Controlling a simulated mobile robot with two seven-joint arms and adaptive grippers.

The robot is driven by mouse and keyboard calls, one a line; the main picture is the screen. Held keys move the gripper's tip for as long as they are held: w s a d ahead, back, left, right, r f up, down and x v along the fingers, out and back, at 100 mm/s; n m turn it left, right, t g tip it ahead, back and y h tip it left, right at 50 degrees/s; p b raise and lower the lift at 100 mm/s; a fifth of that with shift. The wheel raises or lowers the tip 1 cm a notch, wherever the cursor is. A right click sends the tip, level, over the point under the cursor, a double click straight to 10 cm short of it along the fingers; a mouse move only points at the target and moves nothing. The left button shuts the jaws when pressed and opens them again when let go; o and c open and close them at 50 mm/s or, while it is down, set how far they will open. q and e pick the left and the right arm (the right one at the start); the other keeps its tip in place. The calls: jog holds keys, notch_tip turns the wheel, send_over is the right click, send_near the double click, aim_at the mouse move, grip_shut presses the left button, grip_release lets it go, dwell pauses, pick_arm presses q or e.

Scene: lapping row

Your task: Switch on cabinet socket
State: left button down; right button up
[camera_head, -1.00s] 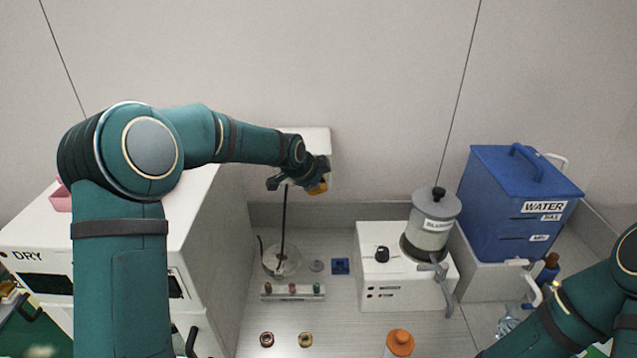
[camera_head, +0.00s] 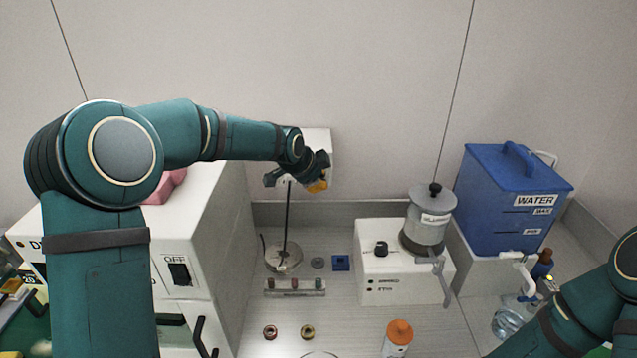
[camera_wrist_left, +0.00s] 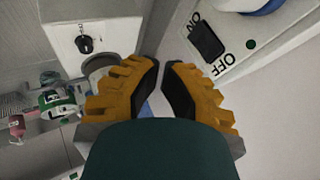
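A white box (camera_head: 318,139) is on the back wall behind my left gripper (camera_head: 318,184). In the left wrist view a white panel (camera_wrist_left: 262,62) carries a black rocker switch (camera_wrist_left: 206,41) with ON and OFF marks and a green dot. Which way the rocker is tipped I cannot tell. The left gripper's ribbed orange fingers (camera_wrist_left: 165,68) have their tips close together with nothing seen between them. They point toward the panel's lower edge; contact does not show. The white DRY cabinet (camera_head: 222,215) has its own black switch (camera_head: 180,274) under an OFF mark. My right gripper is out of sight.
A stand with a thin rod (camera_head: 288,225) rises below my left gripper. A white box with a black knob (camera_head: 405,280) bears a grey canister (camera_head: 428,228). A blue water tank (camera_head: 490,205) stands right. An orange-capped bottle (camera_head: 398,338) and small rings (camera_head: 307,332) are in front.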

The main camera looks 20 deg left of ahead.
pick_arm(q)
jog(key=w+v, duration=0.1)
jog(key=v, duration=0.6)
jog(key=shift+a+r, duration=0.3)
jog(key=shift+r, duration=0.1)
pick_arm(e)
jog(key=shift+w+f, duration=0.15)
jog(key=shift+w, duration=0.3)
pick_arm(q)
jog(key=shift+s, duration=0.15)
jog(key=shift+s+f+g+b, duration=0.15)
jog(key=shift+f+g+b, duration=0.5)
jog(key=shift+b, duration=0.25)
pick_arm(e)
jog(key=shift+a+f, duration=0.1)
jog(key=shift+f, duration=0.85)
